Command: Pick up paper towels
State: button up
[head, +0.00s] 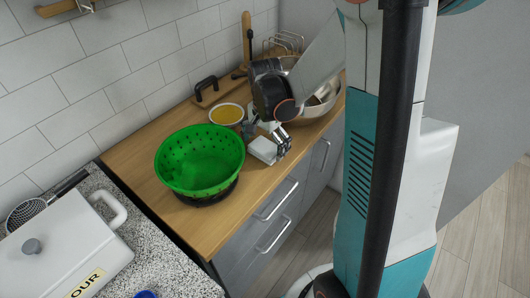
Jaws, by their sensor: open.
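My gripper (268,138) is low over the wooden counter, just right of the green colander, with its fingers apart. A small pale, boxy white item (262,150) shows at the fingertips. It may be the paper towels, but I cannot tell for sure. I also cannot tell whether the fingers touch it. My wrist and arm hide part of the counter behind the gripper. No clear roll of paper towels shows elsewhere.
A green colander (200,160) sits on the wooden counter (215,225) left of my gripper. Behind are a bowl with yellow contents (226,115), an upright wooden post (247,38) and a metal bowl (322,104). A white lidded box (65,245) stands front left.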

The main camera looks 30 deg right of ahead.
aim_at(265, 147)
jog(key=c, duration=0.8)
jog(key=shift+c, duration=0.2)
jog(key=shift+r, duration=0.1)
notch_tip(265, 147, up, 20)
jog(key=p, duration=0.6)
jog(key=shift+o, duration=1.4)
jog(key=c, duration=0.4)
